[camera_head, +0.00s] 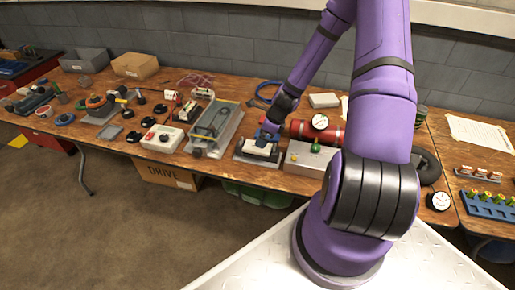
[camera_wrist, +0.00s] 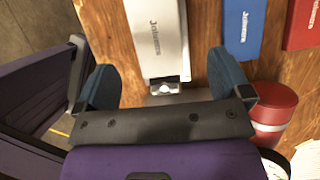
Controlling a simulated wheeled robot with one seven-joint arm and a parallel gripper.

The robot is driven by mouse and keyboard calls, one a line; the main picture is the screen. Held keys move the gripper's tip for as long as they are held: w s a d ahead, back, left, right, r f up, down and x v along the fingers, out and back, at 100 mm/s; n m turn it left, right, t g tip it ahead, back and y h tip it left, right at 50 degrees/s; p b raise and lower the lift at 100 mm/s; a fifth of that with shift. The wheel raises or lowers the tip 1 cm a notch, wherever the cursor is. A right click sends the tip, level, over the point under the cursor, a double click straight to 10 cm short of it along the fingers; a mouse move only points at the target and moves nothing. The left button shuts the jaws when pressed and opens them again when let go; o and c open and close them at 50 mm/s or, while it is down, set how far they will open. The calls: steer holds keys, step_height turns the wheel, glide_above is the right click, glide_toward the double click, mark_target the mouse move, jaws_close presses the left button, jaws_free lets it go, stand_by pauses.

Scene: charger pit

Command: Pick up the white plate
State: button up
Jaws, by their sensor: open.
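A flat white piece with dark lettering, which I take as the white plate (camera_wrist: 158,38), lies in the wrist view at the top middle. A small grey part with a round spot sits at its near end. My gripper (camera_wrist: 166,72) is open, with one blue finger on each side of the white plate and a gap to each; I cannot tell the height between them. In the head view the white plate (camera_head: 261,151) shows low on a grey base on the bench, with my gripper (camera_head: 267,137) right over it and partly hiding it.
A blue piece (camera_wrist: 243,28) and a red piece (camera_wrist: 303,25) lie to the right in the wrist view, near a red cylinder (camera_wrist: 271,112). A grey metal fixture (camera_head: 214,127) stands left of my gripper, and a box with a green knob (camera_head: 310,156) stands right.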

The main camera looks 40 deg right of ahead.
mark_target(249, 146)
steer(key=shift+s+x, duration=0.15)
steer(key=shift+x, duration=1.35)
steer(key=shift+s+x, duration=0.1)
steer(key=shift+x, duration=1.35)
steer(key=shift+a+f, duration=0.1)
steer(key=c, duration=1)
